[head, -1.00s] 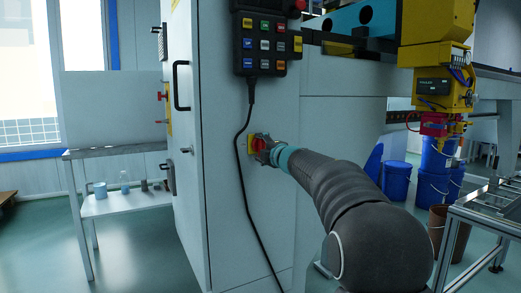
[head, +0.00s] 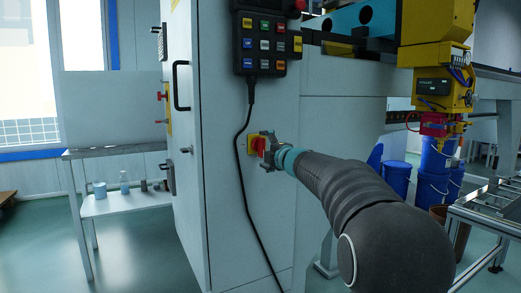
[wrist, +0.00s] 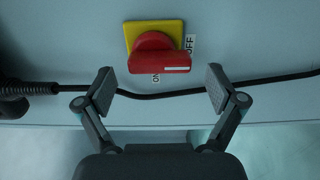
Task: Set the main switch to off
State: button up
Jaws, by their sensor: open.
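The main switch, a red rotary knob (wrist: 152,50) on a yellow square plate (wrist: 130,33), is on the pale cabinet side. In the wrist view its handle lies level, and its white-marked end points right, at the OFF label (wrist: 190,42). The ON label (wrist: 156,78) is below the knob, partly covered by it. In the head view the knob (head: 258,146) shows just left of my gripper (head: 269,151). My gripper (wrist: 159,89) is open and empty in the wrist view, its fingers apart on either side below the knob, not touching it.
A black cable (head: 239,170) hangs from the button pendant (head: 266,45) and passes close to the switch. The cabinet (head: 225,225) has a black door handle (head: 176,86) at left. A side table (head: 125,204) stands farther left, and blue buckets (head: 397,180) stand at right.

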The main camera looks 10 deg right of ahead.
jog(key=v, duration=0.9)
jog(key=shift+s, duration=0.2)
jog(key=shift+d, duration=0.1)
jog(key=d+f+m+g+h, duration=0.2)
jog(key=d+f+m+h, duration=0.5)
jog(key=d+f+m, duration=0.15)
jog(key=s+d+f+m+g+h, duration=0.25)
jog(key=s+f+m+g, duration=0.25)
jog(key=s+f+m, duration=0.5)
jog(key=s+a+f+m+g+y, duration=0.1)
jog(key=s+a, duration=0.4)
jog(key=s, duration=0.5)
jog(key=s+a+f+m+g+y, duration=0.1)
jog(key=s+a, duration=0.4)
jog(key=s, duration=0.6)
jog(key=s+a+f+m+g+y, duration=0.1)
jog(key=s+a+f, duration=0.3)
jog(key=s, duration=0.7)
jog(key=shift+a+f+g+y, duration=0.4)
jog(key=shift+a+g+y, duration=0.1)
jog(key=shift+g, duration=0.3)
